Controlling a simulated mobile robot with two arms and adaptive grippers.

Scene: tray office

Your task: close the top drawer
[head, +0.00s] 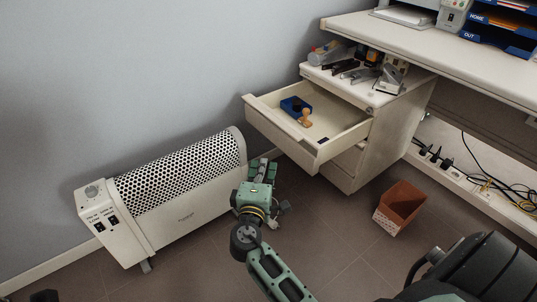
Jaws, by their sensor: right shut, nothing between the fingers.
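The top drawer (279,134) of the white drawer unit (348,162) is pulled well out, under the desk at centre right. A blue box (294,106) and a wooden stamp (305,118) lie inside it, with a small dark item near its front right corner. My right gripper (263,168) is shut and empty. In the picture it is just below and left of the drawer's front panel, near the heater. I cannot tell its exact distance from the drawer, but no contact shows. My left gripper is not in view.
A white heater (182,190) stands by the wall, left of my right gripper. A brown bin (400,206) is on the floor to the right. A power strip (440,170) with cables runs under the desk (430,50). Staplers and other items crowd the unit's top. A black chair (485,270) is at lower right.

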